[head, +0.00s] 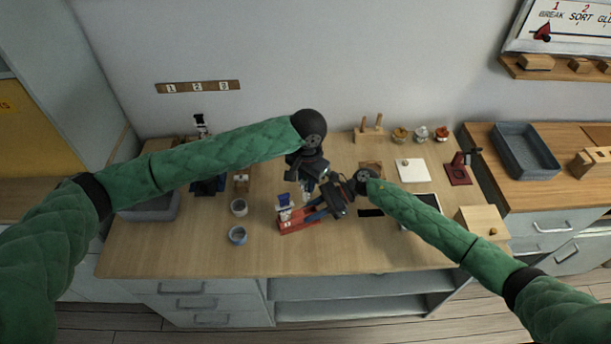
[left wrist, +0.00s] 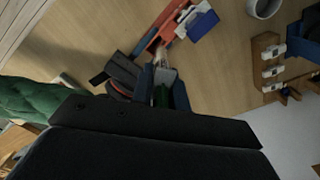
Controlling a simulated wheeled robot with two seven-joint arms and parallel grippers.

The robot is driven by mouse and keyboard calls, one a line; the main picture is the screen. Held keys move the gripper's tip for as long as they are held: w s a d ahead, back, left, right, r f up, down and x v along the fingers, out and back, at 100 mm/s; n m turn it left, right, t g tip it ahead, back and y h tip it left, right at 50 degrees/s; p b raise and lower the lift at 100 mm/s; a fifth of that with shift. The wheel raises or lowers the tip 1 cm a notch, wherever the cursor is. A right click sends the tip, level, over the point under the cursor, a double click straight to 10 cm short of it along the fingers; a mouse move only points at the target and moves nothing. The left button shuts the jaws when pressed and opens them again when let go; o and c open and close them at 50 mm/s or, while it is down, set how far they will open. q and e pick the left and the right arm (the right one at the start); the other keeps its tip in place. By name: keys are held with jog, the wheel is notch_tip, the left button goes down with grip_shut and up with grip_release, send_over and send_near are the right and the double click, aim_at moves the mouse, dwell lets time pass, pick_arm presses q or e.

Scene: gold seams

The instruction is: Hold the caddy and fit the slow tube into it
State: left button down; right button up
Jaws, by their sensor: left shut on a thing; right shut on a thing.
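The red caddy (head: 296,225) stands on the table near its middle, and it also shows in the left wrist view (left wrist: 158,37). A blue and white piece (head: 284,202) is at its left part. My right gripper (head: 321,213) is shut on the caddy's right end. My left gripper (head: 305,188) is above the caddy, pointing down, shut on a slim, pale thing (head: 304,199), likely the slow tube.
Two grey-blue round cups (head: 238,207) (head: 237,235) stand left of the caddy. A white square pad (head: 412,170), a dark red stand (head: 459,170) and a wooden box (head: 482,226) are at the right. The table's front strip is clear.

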aim_at(298, 218)
pick_arm(q)
jog(key=m, duration=0.6)
jog(key=shift+d+f, duration=0.15)
jog(key=shift+d, duration=0.25)
jog(key=shift+f, duration=2.2)
jog(key=shift+f, duration=2.2)
dwell(1.8)
jog(key=c, duration=1.3)
grip_release()
jog(key=shift+r, duration=0.1)
